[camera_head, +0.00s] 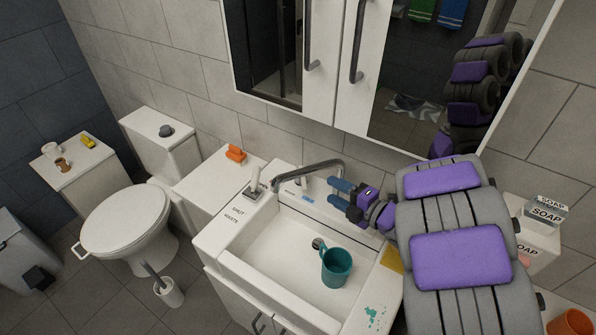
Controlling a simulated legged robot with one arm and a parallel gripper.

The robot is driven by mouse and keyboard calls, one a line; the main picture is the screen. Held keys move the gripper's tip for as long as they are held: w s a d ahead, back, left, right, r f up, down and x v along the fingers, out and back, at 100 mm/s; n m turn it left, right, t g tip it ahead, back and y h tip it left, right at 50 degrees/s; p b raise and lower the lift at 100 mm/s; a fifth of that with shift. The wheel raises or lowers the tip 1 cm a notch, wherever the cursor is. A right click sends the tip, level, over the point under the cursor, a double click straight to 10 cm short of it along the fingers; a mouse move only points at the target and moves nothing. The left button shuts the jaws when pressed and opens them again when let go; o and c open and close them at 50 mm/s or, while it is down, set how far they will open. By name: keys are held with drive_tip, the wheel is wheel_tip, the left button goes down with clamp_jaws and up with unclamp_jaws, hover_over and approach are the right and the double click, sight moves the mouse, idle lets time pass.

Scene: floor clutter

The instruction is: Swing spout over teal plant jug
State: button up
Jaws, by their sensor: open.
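The teal plant jug (337,268) stands upright in the white sink basin (270,262), near the drain. The metal spout (308,172) rises behind the basin and reaches sideways along its back, not above the jug. My gripper (338,192) is open and empty at the back right of the sink. Its blue fingers are just in front of the spout's right end; I cannot tell whether they touch it. My grey and purple arm comes in from the right and hides part of the sink's right side.
A lever (256,184) stands at the sink's back left, near printed words. A mirrored cabinet (345,65) hangs above the sink. An orange item (235,153) lies on the left counter. Soap boxes (546,213) stand at the right. The basin's left part is clear.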

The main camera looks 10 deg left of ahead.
drive_tip(key=b+x, duration=0.2)
drive_tip(key=x, duration=1.3)
drive_tip(key=shift+f, duration=0.2)
drive_tip(key=shift+c, duration=0.3)
clamp_jaws()
drive_tip(key=shift+f, duration=0.1)
